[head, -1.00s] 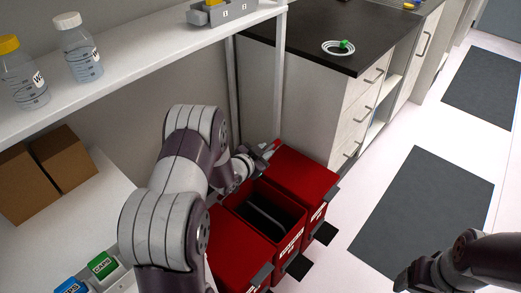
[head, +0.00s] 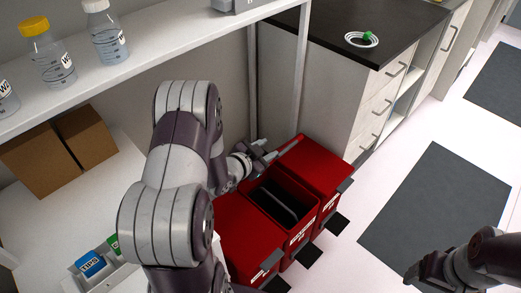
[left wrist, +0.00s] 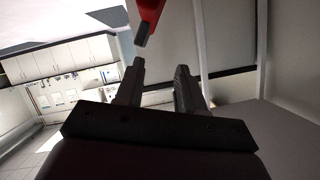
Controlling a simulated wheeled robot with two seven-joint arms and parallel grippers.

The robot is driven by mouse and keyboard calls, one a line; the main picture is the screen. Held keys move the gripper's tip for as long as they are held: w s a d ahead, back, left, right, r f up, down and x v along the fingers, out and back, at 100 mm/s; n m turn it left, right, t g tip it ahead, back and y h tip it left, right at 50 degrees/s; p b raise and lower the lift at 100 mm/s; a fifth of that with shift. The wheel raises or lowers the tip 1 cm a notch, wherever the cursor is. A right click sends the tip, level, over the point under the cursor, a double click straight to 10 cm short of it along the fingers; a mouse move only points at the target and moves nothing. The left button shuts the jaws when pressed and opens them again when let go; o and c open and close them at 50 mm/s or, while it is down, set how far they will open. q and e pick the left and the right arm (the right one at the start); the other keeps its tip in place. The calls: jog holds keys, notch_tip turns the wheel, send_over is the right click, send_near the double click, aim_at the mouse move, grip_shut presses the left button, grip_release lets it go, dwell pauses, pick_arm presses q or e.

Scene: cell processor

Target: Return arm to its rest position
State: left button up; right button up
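My left arm reaches over from the left in the head view, and its gripper (head: 262,147) is beside the raised edge of the middle red bin's lid. In the left wrist view the two fingers (left wrist: 160,82) are apart with nothing between them. A red piece with a grey end (left wrist: 148,22) shows just beyond the fingertips. My right gripper (head: 413,284) is low at the right edge of the head view, over the floor; its finger opening cannot be made out.
Red bins (head: 232,240) stand in a row with black pedals in front. A white shelf (head: 150,62) holds bottles (head: 107,35). Cardboard boxes (head: 40,162) sit below it. A dark-topped counter (head: 310,28) stands behind. Floor with a grey mat (head: 425,205) is clear at right.

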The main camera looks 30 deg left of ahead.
pick_arm(q)
jog(key=v, duration=0.3)
jog(key=shift+s, duration=0.3)
jog(key=s+d+r+n+g+y, duration=0.1)
jog(key=s+d+r+n+g, duration=0.15)
jog(key=s+d+g, duration=0.45)
jog(key=s+d+r+n+g+y, duration=0.1)
jog(key=s+d+r+n+g, duration=0.15)
jog(key=s+d+g, duration=0.4)
notch_tip(320, 180, up, 17)
jog(key=s+a+t+p, duration=0.1)
jog(key=s+a+p, duration=0.1)
jog(key=p, duration=1.5)
jog(key=shift+a+n+p, duration=0.3)
jog(key=shift+a+n, duration=0.05)
jog(key=shift+n, duration=0.05)
jog(key=shift+s, duration=0.1)
